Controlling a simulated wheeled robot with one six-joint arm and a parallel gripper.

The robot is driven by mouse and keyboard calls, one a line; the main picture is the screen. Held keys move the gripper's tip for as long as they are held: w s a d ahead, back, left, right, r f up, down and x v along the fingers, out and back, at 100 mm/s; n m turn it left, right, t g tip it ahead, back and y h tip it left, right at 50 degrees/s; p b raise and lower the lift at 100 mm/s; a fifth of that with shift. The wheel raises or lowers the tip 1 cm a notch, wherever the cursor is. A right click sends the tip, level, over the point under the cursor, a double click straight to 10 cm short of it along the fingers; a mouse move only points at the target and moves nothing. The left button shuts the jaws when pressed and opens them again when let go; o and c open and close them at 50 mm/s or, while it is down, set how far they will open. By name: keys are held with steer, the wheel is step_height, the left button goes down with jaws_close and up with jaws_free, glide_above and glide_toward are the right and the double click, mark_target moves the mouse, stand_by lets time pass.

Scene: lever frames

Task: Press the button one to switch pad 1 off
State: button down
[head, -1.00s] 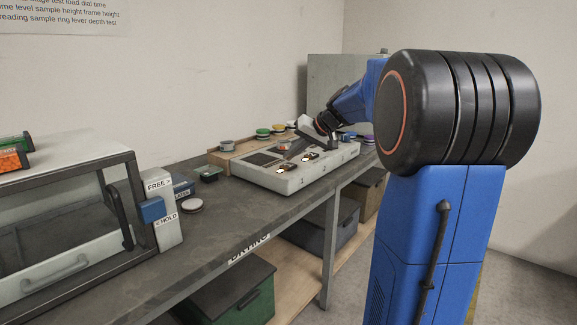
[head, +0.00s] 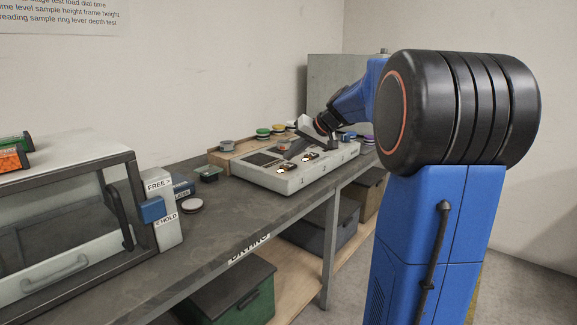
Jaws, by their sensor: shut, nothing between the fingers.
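A pale control panel (head: 268,182) lies on the workbench, with a dark screen, and the digits 1 and 2 can be read on its front edge. A lit button (head: 284,170) is on the panel near the digit 1, and a second lit one (head: 309,156) sits farther right. My gripper (head: 291,152) is shut and empty, low over the panel, behind these buttons. Whether its tips touch the panel is too small to tell. My wrist hides part of the panel's far end.
Several coloured round caps (head: 263,133) stand on a wooden board behind the panel. A glass-fronted cabinet (head: 60,215) with a FREE/HOLD switch block (head: 165,225) stands at left. Bins sit below.

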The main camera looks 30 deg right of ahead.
mark_target(291, 165)
steer(key=shift+f, duration=0.2)
steer(key=shift+f, duration=0.25)
steer(key=shift+f, duration=0.25)
stand_by(0.8)
steer(key=shift+r, duration=0.7)
steer(key=shift+r, duration=3)
